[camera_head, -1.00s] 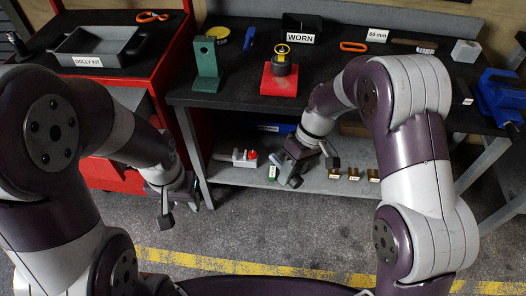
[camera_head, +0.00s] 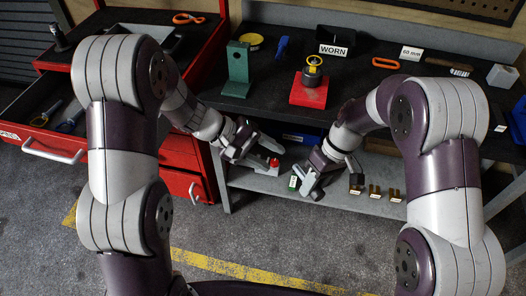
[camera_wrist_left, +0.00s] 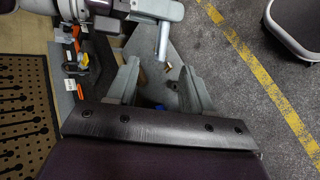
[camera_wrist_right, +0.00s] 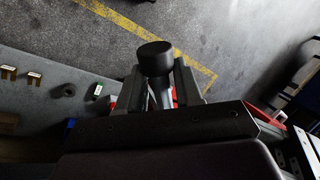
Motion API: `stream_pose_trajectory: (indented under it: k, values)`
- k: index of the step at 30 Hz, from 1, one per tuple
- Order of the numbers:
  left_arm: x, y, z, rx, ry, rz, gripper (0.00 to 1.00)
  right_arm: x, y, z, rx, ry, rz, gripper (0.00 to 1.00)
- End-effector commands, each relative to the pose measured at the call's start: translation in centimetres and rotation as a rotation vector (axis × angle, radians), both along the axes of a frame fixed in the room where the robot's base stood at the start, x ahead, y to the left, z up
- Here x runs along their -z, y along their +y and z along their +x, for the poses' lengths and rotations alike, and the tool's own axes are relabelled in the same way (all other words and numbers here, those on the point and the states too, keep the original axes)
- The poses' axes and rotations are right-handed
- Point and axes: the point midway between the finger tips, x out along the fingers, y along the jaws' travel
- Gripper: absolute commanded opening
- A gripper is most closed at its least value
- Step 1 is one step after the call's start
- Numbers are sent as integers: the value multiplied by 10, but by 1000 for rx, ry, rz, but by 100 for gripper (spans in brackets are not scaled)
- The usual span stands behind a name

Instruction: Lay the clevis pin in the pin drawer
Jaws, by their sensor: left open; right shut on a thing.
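In the head view my right gripper (camera_head: 310,183) hangs in front of the lower shelf. My left gripper (camera_head: 252,150) is open to its left, and its spread fingers show in the left wrist view (camera_wrist_left: 160,88). A red cabinet drawer (camera_head: 45,143) stands pulled out at the left, with blue-handled tools inside; I cannot tell whether it is the pin drawer.
The dark bench (camera_head: 385,98) carries a green bracket (camera_head: 238,68), a red block (camera_head: 309,92) and a WORN bin (camera_head: 336,42). The lower shelf (camera_head: 335,197) holds several brass-coloured pieces and a red-tipped item (camera_head: 274,164). Grey floor (camera_head: 300,245) is clear in front.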

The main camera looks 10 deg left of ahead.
Motion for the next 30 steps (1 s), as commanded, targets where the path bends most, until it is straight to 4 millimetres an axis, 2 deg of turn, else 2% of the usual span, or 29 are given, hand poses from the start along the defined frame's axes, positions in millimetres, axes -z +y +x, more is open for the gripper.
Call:
stream_pose_trajectory:
  k: [12,18,25,26,30]
  values:
    - [57,-71,8,2,0,2,51,0,0,0,0,-1,1,0]
    - [68,-85,10,-1,-2,3,51,-1,0,0,0,-1,1,0]
    - [69,-86,11,-2,-2,4,51,0,0,0,0,-1,1,0]
    - [69,-86,11,-2,-2,4,47,0,0,0,0,-1,1,0]
    - [69,-86,11,-2,-3,3,2,0,0,0,0,-1,1,0]
